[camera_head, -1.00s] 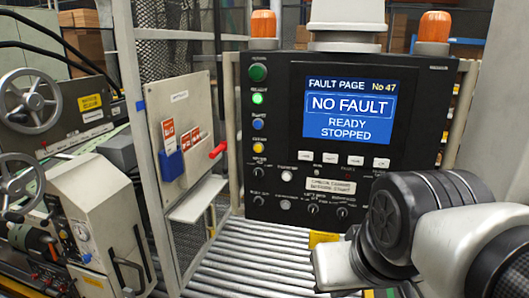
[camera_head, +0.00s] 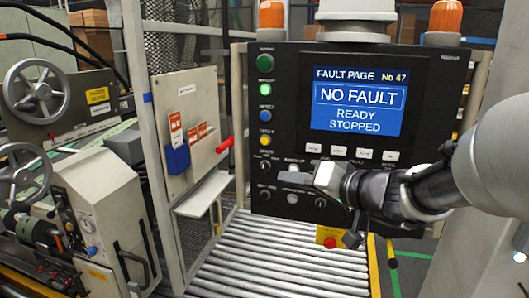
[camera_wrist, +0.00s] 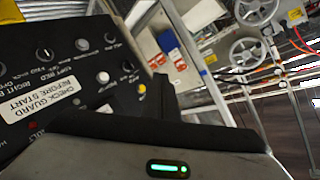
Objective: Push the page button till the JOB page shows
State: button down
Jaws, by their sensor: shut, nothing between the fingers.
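The machine's black control panel (camera_head: 285,120) faces me. Its blue screen (camera_head: 357,102) reads FAULT PAGE No 47, NO FAULT, READY, STOPPED. Several small pale buttons (camera_head: 338,150) sit in a row under the screen; their labels are too small to read, so I cannot tell which is the page button. My gripper (camera_head: 295,180) is in front of the lower panel, below this row, shut and empty. My wrist and arm cover the panel's lower right. In the wrist view my dark fingers (camera_wrist: 163,93) stand near the panel, with its white button (camera_wrist: 103,77) and CHECK GUARD label (camera_wrist: 43,97) beyond.
Colored round lamps and buttons (camera_head: 265,89) run down the panel's left side. A red handle (camera_head: 225,145) sticks out from the guard board at left. A roller conveyor (camera_head: 280,262) lies below. A yellow box with a red button (camera_head: 329,237) stands below the panel.

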jog(key=w+d+m+t+h, duration=0.1)
jog(key=w+d+t, duration=0.1)
jog(key=w+d, duration=0.2)
jog(key=shift+w+d+m+t+h, duration=0.3)
jog(key=shift+w+d+t+h, duration=0.1)
jog(key=shift+d, duration=0.4)
jog(key=p, duration=0.2)
send_near(313, 148)
jog(key=shift+w+a+f, duration=0.2)
jog(key=shift+w+a, duration=0.45)
jog(key=shift+a, duration=0.15)
jog(key=shift+w+a+f, duration=0.2)
jog(key=shift+w+a, duration=0.45)
jog(key=shift+a, duration=0.1)
jog(key=shift+w+a+f, duration=0.2)
jog(key=shift+w+a, duration=0.45)
jog(key=shift+a, duration=0.15)
jog(key=shift+w+d+f+b, duration=0.1)
jog(key=shift+w+b, duration=0.15)
jog(key=shift+b, duration=0.3)
